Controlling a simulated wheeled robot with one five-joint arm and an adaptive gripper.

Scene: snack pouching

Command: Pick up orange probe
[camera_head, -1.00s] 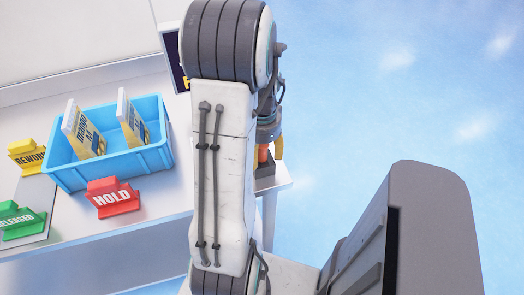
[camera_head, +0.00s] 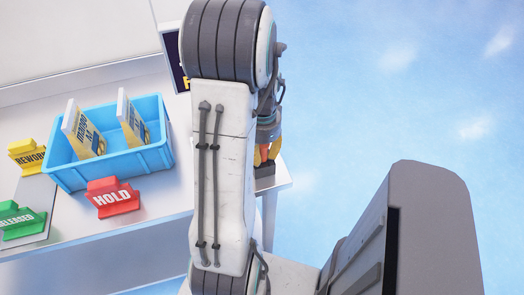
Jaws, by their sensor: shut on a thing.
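The orange probe (camera_head: 264,154) shows only as a small orange part beside my arm, above a dark holder (camera_head: 264,170) at the table's right end. My gripper (camera_head: 268,158) is at the probe, with yellow fingertips on either side of the orange part, shut on it. The arm link hides most of the gripper's left side and much of the probe. I cannot tell whether the probe still sits in the holder.
A blue bin (camera_head: 110,170) with two pouches stands on the white table (camera_head: 160,205). A red HOLD sign (camera_head: 113,198), a yellow REWORK sign (camera_head: 27,156) and a green RELEASED sign (camera_head: 20,221) stand around it. A dark screen (camera_head: 174,62) is behind. Open floor lies to the right.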

